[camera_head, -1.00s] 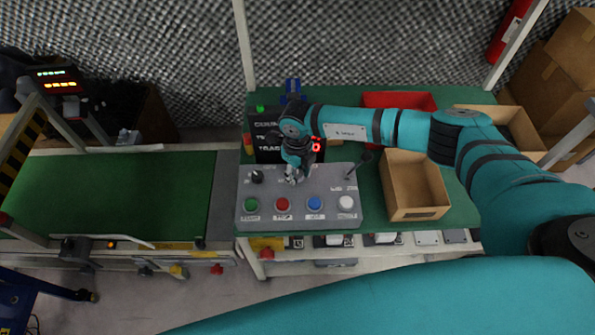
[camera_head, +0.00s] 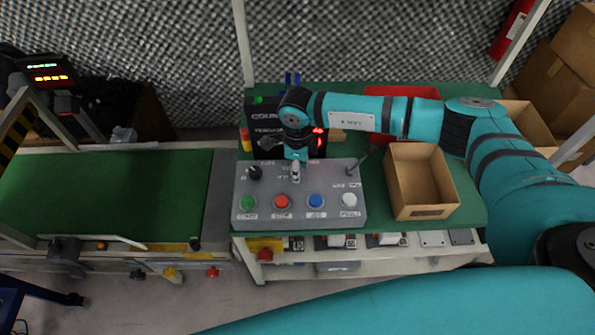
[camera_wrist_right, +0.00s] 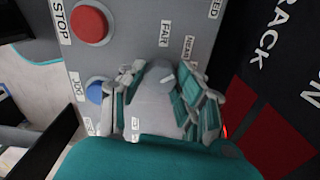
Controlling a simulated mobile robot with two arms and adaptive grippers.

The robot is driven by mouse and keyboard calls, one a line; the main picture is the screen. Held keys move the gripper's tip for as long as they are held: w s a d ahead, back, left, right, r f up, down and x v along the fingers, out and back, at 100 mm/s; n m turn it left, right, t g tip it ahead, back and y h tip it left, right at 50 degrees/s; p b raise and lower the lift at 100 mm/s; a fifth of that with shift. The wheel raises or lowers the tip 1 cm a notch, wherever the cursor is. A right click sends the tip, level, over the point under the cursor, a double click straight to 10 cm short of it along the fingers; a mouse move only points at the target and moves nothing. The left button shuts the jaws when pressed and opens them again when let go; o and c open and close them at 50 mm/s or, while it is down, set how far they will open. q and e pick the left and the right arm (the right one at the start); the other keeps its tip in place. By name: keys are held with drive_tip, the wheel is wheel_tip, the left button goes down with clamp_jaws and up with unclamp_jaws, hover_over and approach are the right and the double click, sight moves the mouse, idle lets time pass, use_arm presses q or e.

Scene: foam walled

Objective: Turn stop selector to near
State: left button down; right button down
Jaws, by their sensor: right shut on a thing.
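The grey control panel (camera_head: 325,213) stands on the green table. The stop selector (camera_wrist_right: 162,76) is a grey round knob with a short white mark, seen in the right wrist view between my right gripper's fingers. The mark slants up and right, toward the NEAR label (camera_wrist_right: 190,46); the FAR label (camera_wrist_right: 165,33) is left of that. My right gripper (camera_wrist_right: 163,82) is shut on the knob, with one finger on each side. In the head view my right gripper (camera_head: 296,172) points down at the panel's upper middle and hides the knob. My left gripper is out of view.
The panel also has green (camera_head: 248,202), red (camera_head: 281,201), blue (camera_head: 316,201) and white (camera_head: 349,199) buttons, a black knob (camera_head: 255,173) and a lever (camera_head: 361,160). A dark display box (camera_head: 266,118) stands behind it. A cardboard box (camera_head: 421,180) stands on the right.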

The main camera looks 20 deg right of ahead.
drive_tip(key=shift+n+b, duration=0.55)
drive_tip(key=shift+n, duration=0.35)
drive_tip(key=shift+w, duration=0.1)
drive_tip(key=c, duration=0.9)
unclamp_jaws()
drive_tip(key=shift+c, duration=0.2)
wheel_tip(320, 180, up, 12)
